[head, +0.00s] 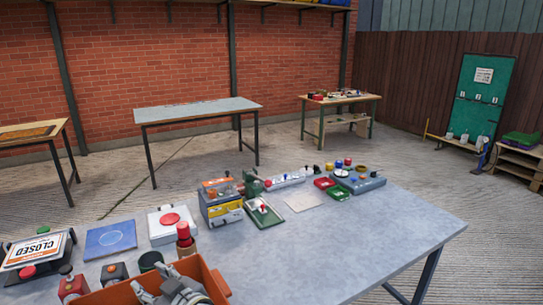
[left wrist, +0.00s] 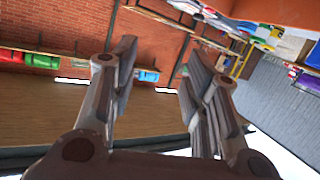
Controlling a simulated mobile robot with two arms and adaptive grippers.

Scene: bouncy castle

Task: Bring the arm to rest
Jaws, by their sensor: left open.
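My left gripper (head: 168,283) shows at the bottom edge of the head view, over or in front of an orange bin (head: 215,279); I cannot tell how far above it. In the left wrist view its two fingers (left wrist: 165,85) stand well apart with nothing between them. Most of my left arm is cut off by the lower edge of the head view. My right gripper is in neither view.
The grey table (head: 375,230) is bare on its right side. A closed sign (head: 35,252), a blue plate (head: 110,239), a red button box (head: 171,222) and stacked boxes (head: 222,205) stand near the bin. Another table (head: 197,108) stands behind.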

